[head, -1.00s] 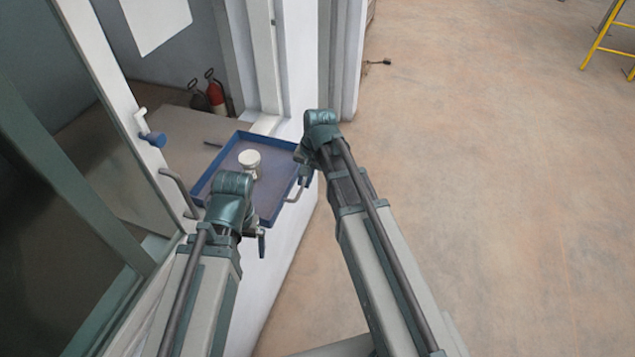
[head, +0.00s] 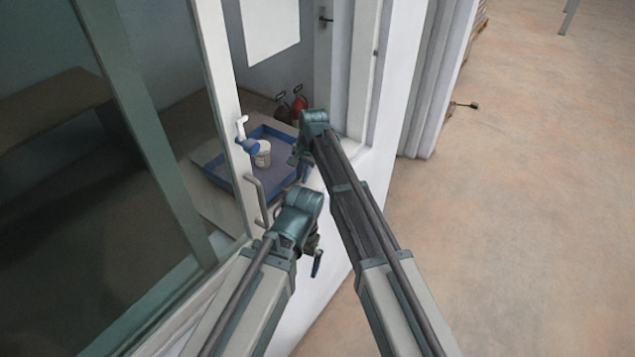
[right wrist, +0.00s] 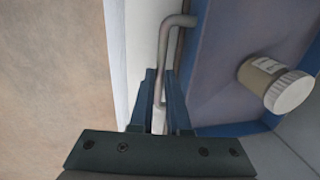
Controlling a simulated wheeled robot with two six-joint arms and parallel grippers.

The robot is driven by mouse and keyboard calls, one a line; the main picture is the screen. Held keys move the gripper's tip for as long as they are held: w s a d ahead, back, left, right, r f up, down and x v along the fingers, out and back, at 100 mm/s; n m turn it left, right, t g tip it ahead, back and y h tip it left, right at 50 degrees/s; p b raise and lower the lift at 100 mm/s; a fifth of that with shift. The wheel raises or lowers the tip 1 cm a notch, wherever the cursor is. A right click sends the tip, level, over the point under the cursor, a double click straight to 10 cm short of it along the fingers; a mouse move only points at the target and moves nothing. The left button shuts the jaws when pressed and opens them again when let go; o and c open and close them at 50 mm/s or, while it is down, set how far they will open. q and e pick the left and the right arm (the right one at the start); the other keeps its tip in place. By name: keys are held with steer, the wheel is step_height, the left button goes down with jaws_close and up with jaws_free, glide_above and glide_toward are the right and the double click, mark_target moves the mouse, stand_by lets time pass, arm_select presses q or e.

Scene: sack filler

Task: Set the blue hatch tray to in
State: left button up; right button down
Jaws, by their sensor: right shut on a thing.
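The tray also shows in the right wrist view (right wrist: 222,60), with the tub (right wrist: 270,85) to the right. My right gripper (head: 302,168) is at the tray's near edge. In the right wrist view its fingers (right wrist: 164,92) are shut on the tray's grey bar handle (right wrist: 174,48). My left gripper (head: 316,262) hangs outside the wall, apart from the tray; its jaws are too unclear to judge.
Red and dark extinguishers (head: 298,104) stand inside behind the tray. Open floor (head: 535,200) lies to the right.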

mark_target(292, 180)
arm_select(q)
steer(key=shift+w+a, duration=0.15)
steer(key=shift+a, duration=0.05)
arm_select(e)
steer(key=shift+w+a, duration=0.6)
steer(key=shift+a, duration=0.25)
steer(key=shift+w+a, duration=0.55)
steer(key=shift+a, duration=0.4)
steer(key=c, duration=0.9)
jaws_free()
steer(key=shift+w, duration=0.1)
arm_select(q)
steer(key=shift+a, duration=0.1)
steer(key=shift+r, duration=0.1)
arm_select(e)
steer(key=shift+r, duration=0.1)
steer(key=shift+r, duration=0.15)
arm_select(q)
step_height(292, 180, up, 13)
steer(key=p, duration=1.3)
steer(key=shift+r+p, duration=0.2)
steer(key=shift+p, duration=0.1)
arm_select(e)
steer(key=r, duration=0.4)
steer(key=s+d+r, duration=0.1)
steer(key=r, duration=0.3)
steer(key=d+r, duration=0.1)
steer(key=r, duration=0.4)
steer(key=shift+s+d, duration=0.15)
steer(key=shift+s, duration=0.2)
